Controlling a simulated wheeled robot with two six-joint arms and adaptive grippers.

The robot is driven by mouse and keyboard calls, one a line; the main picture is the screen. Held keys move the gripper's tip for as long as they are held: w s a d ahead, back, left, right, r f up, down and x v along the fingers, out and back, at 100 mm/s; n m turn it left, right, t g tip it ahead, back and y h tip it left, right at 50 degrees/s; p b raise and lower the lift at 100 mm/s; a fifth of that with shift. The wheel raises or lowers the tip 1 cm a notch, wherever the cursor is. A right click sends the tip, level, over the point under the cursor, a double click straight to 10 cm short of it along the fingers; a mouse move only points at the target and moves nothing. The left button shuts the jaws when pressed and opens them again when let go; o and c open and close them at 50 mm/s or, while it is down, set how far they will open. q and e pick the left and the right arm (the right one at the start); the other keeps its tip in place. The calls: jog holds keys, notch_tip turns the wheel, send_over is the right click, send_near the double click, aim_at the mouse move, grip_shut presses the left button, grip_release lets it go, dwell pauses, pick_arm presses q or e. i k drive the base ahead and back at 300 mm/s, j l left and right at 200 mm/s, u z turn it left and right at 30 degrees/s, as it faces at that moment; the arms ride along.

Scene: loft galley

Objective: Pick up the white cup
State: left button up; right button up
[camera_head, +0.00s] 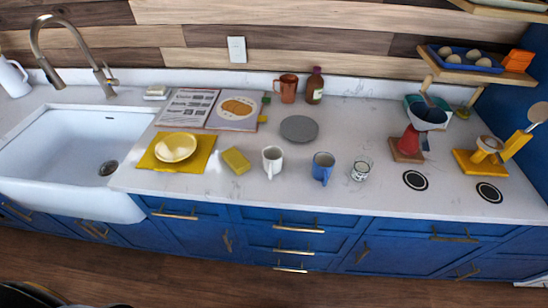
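The white cup (272,162) stands upright near the front edge of the white counter (345,125). It is between a yellow sponge on its left and a blue mug (322,168) on its right, apart from both. Its handle appears to point down toward the front. Neither of my grippers shows in the head view.
A small patterned glass (361,170) stands right of the blue mug. A yellow sponge (236,161), yellow plate (175,147), open book (238,111), grey disc (299,129), copper mug (288,88) and brown bottle (315,86) lie around. A white sink (70,195) is left.

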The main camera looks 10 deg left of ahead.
aim_at(272, 156)
jog(key=j+z, duration=0.15)
jog(key=j, duration=0.65)
jog(key=j+z, duration=0.1)
jog(key=j, duration=0.7)
jog(key=j+z, duration=0.15)
jog(key=j, duration=0.6)
jog(key=j+z, duration=0.1)
jog(key=j, duration=0.7)
jog(key=k+j+z, duration=0.15)
jog(key=j, duration=0.65)
jog(key=i, duration=0.05)
